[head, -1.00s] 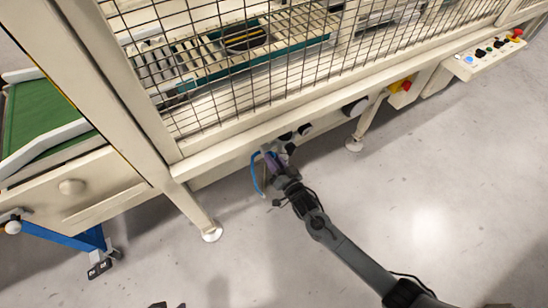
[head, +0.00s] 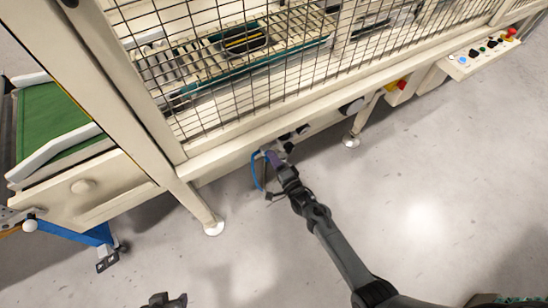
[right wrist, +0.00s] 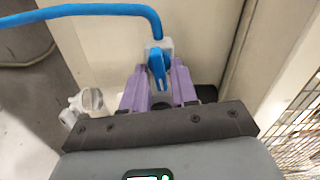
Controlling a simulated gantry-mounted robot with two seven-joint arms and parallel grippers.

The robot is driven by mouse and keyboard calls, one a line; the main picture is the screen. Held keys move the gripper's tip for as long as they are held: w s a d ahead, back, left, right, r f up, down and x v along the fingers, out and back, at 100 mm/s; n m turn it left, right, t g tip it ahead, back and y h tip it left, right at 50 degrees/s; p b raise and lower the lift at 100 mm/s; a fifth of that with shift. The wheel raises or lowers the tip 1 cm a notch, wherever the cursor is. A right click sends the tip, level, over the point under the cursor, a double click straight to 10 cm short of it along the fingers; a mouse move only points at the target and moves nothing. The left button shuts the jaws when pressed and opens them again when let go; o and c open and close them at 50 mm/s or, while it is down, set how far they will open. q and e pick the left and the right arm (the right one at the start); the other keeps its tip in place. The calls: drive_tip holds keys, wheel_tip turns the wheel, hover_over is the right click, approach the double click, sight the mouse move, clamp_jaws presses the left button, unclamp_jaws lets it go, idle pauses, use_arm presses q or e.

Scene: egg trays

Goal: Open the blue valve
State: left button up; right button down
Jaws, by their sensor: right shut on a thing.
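The blue valve (right wrist: 157,66) is in the right wrist view, with its handle between the two purple fingers. A blue hose (right wrist: 90,9) curves from its white body to the left. My right gripper (right wrist: 158,75) is shut on the valve's handle. In the head view my right gripper (head: 274,160) is at the low beam of the machine, and it hides most of the valve there. A dark tip at the bottom edge of the head view seems to be my left gripper (head: 166,300); its fingers are too cut off to read.
The cream machine frame (head: 200,200) with wire mesh stands over the valve. A white fitting (right wrist: 88,101) is left of the fingers. A button panel (head: 482,53) is at the upper right, and a green conveyor (head: 50,125) at the left. The grey floor in front is open.

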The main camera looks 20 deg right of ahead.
drive_tip(key=shift+m, duration=0.8)
drive_tip(key=shift+f, duration=0.1)
drive_tip(key=c, duration=1.2)
unclamp_jaws()
drive_tip(key=shift+o, duration=0.2)
drive_tip(key=shift+p, duration=0.3)
drive_tip(key=s+d+p, duration=0.1)
drive_tip(key=s+p, duration=0.3)
drive_tip(key=s, duration=0.6)
drive_tip(key=shift+s+d, duration=0.3)
drive_tip(key=shift+s, duration=0.05)
drive_tip(key=shift+s, duration=0.1)
